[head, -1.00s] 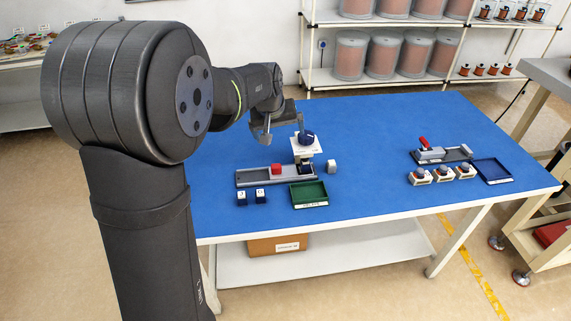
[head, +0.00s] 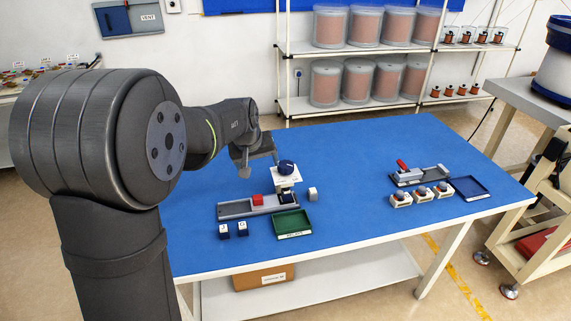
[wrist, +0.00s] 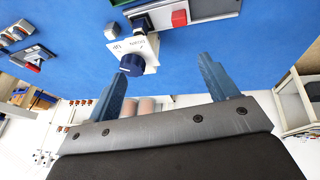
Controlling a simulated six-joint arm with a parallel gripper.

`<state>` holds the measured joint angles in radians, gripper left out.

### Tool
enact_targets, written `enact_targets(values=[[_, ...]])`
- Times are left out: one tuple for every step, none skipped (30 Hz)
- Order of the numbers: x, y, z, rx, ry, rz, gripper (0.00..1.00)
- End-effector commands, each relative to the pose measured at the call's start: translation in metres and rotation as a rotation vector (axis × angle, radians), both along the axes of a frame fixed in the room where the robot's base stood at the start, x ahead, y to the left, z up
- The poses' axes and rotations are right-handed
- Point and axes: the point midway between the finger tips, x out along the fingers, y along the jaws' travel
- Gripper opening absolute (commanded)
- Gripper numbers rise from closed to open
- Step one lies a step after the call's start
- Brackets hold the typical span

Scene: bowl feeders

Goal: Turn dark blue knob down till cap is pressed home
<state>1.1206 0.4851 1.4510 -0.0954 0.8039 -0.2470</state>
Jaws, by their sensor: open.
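The dark blue knob (head: 286,168) sits on top of a white labelled plate (head: 281,180) of a small press. In the wrist view the knob (wrist: 131,64) lies near the left fingertip, off the middle line between the fingers. My gripper (head: 260,160) is open and empty, beside and to the left of the knob in the head view. In the wrist view its two blue fingers (wrist: 166,70) are wide apart. A dark block (head: 287,198) shows under the plate; I cannot tell how far the cap is pressed.
The press stands on a grey rail (head: 236,209) with a red block (head: 258,200). Another fixture (head: 420,177) and a blue tray (head: 488,191) are at right.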

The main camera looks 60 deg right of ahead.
Motion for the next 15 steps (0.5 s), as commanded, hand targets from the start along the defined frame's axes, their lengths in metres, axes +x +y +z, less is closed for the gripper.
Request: enact_targets(values=[[0.003,0.0,-0.005,-0.006,-0.012,0.001,0.71],[0.006,-0.001,-0.008,-0.014,-0.024,0.001,0.71],[0.011,-0.002,-0.014,-0.028,-0.046,0.0,0.71],[0.015,-0.004,-0.019,-0.043,-0.066,-0.001,0.71],[0.02,-0.005,-0.024,-0.059,-0.089,-0.002,0.71],[0.027,-0.007,-0.031,-0.085,-0.124,-0.007,0.71],[0.032,-0.009,-0.037,-0.106,-0.151,-0.012,0.71],[0.037,-0.01,-0.043,-0.128,-0.179,-0.017,0.71],[0.044,-0.012,-0.05,-0.158,-0.217,-0.026,0.71],[0.048,-0.013,-0.054,-0.182,-0.244,-0.034,0.71],[0.051,-0.015,-0.059,-0.205,-0.271,-0.043,0.71],[0.055,-0.016,-0.065,-0.236,-0.306,-0.057,0.71],[0.058,-0.017,-0.068,-0.261,-0.33,-0.069,0.71],[0.06,-0.017,-0.072,-0.286,-0.355,-0.081,0.71],[0.061,-0.018,-0.077,-0.318,-0.384,-0.099,0.71]])
